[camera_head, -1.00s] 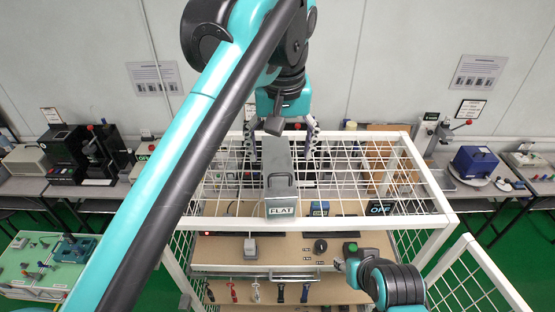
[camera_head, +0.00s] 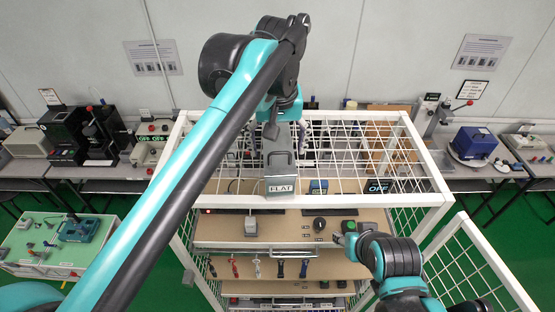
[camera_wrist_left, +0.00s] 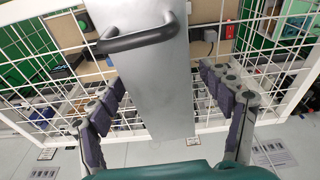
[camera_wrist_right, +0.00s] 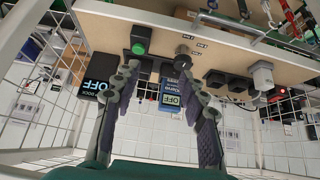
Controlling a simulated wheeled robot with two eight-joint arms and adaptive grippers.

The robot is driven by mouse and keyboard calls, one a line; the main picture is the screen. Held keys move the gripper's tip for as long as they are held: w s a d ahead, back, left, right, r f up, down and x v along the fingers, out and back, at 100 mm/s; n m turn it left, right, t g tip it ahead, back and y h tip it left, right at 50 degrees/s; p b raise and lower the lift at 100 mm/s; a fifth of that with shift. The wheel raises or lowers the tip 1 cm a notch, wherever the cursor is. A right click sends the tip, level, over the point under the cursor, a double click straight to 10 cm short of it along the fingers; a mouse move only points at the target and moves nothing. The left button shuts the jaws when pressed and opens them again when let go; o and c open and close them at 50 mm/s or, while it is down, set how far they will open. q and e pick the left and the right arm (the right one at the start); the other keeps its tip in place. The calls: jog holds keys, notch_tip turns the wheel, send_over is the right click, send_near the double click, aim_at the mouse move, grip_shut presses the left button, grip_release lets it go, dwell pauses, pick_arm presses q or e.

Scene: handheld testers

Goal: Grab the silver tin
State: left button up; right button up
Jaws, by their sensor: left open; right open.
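The silver tin (camera_head: 279,165) is a long grey box with a dark handle and a front label reading FLAT. It lies on the white wire top of the cage. It also shows in the left wrist view (camera_wrist_left: 155,90), running between the fingers. My left gripper (camera_head: 277,138) is open at the tin's far part, one finger on each side. Whether the fingers touch it I cannot tell. My right gripper (camera_wrist_right: 158,72) is open and empty, beside the shelf with the green button (camera_wrist_right: 140,38).
The white wire cage (camera_head: 424,160) has bars around the tin and an open door (camera_head: 490,262) at the right. Its shelves (camera_head: 285,228) hold small devices and hanging tools. Side benches carry testers, including a blue box (camera_head: 474,142). Green floor is free beyond the cage.

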pick_arm(q)
jog(key=shift+w+f, duration=0.15)
jog(key=shift+w, duration=0.05)
jog(key=shift+f, duration=0.15)
jog(key=shift+c, duration=0.3)
jog(key=shift+s, duration=0.1)
jog(key=c, duration=1.5)
